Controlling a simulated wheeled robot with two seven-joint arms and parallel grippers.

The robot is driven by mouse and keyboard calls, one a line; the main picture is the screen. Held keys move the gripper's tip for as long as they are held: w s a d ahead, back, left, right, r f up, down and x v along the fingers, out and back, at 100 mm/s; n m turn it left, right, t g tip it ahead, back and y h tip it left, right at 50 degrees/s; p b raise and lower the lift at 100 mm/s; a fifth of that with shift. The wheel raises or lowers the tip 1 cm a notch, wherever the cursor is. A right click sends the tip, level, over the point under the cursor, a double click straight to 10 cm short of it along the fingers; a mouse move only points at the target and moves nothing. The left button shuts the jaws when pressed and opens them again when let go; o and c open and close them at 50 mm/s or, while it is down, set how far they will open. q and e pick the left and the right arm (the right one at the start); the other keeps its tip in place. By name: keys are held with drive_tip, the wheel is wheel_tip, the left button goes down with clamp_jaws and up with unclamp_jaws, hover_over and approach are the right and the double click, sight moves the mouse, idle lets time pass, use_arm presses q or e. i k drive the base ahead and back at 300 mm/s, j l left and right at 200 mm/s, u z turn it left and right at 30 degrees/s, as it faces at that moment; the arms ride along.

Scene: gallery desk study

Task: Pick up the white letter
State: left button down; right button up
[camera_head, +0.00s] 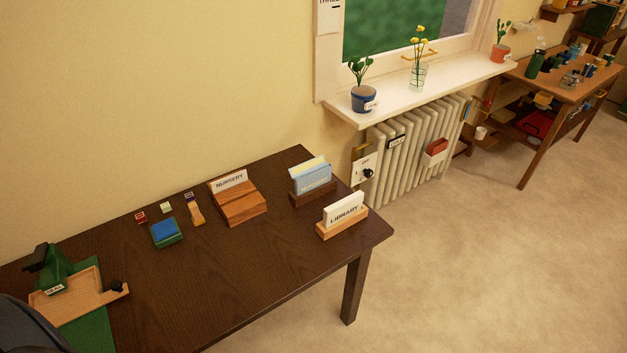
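A white letter or stack of white paper (344,203) stands upright in a light wooden holder (342,230) marked "LIBRARY", near the desk's right end. I cannot tell whether it is one sheet or several. Behind it, a darker holder (313,196) carries pale blue and yellow papers (311,176), with a label too small to read surely. To the left, a wooden block (243,207) has a white "NURSERY" card (230,180) standing at its back. Neither of my grippers is in view.
The dark desk (250,260) has clear space in front. At left are a green seal press (57,268), a wooden tray (75,300) and a blue-green pad (166,232), with small stamps behind. A radiator (418,150) and a sill (430,92) with plants stand beyond the desk.

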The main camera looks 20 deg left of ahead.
sight(236, 178)
drive_tip(key=i+l+u, duration=0.25)
drive_tip(key=l+u, duration=0.2)
drive_tip(key=l, duration=0.15)
drive_tip(key=l+u, duration=0.25)
drive_tip(key=i+l, duration=0.05)
drive_tip(key=l, duration=0.05)
